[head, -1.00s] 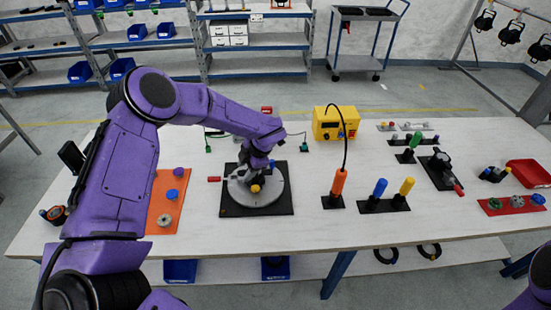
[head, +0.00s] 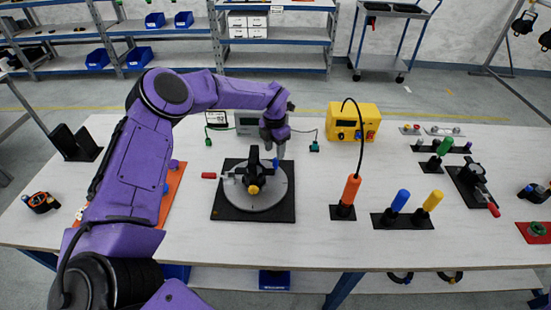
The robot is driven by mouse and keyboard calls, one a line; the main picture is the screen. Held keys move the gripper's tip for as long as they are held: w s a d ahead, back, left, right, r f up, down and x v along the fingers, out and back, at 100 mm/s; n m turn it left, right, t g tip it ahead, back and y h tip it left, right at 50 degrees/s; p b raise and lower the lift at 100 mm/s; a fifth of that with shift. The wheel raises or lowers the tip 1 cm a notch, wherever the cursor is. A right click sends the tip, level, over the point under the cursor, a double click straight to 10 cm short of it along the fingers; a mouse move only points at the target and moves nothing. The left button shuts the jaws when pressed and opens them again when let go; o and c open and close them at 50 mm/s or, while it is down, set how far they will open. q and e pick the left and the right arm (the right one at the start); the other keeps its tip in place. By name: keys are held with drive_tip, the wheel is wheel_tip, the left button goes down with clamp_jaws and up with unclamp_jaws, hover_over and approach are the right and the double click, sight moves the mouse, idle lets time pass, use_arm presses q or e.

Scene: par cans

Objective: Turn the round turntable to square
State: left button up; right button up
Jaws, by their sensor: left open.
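The round turntable (head: 238,199) is a light grey disc on a black square plate (head: 222,207) left of the table's middle. A black upright fixture (head: 254,166) and a yellow knob (head: 253,190) stand on it. My left gripper (head: 277,160) points down over the disc's far right part, beside the black fixture. It is open. A small blue part (head: 276,163) shows at its tips; I cannot tell whether it belongs to the turntable or whether they touch. My right gripper is out of view.
A red piece (head: 208,175) lies left of the plate. An orange-handled tool (head: 349,190) stands to its right, then blue (head: 399,200) and yellow (head: 433,200) handles. A yellow box (head: 353,122) with a cable stands behind. Bare table lies in front.

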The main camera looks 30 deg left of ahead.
use_arm(q)
drive_tip(key=f, duration=0.3)
drive_tip(key=f+p, duration=0.1)
drive_tip(key=f, duration=0.1)
drive_tip(key=shift+w+d, duration=0.2)
drive_tip(key=shift+w, duration=0.1)
drive_tip(key=shift+s+f, duration=0.1)
drive_tip(key=shift+f, duration=0.3)
clamp_jaws()
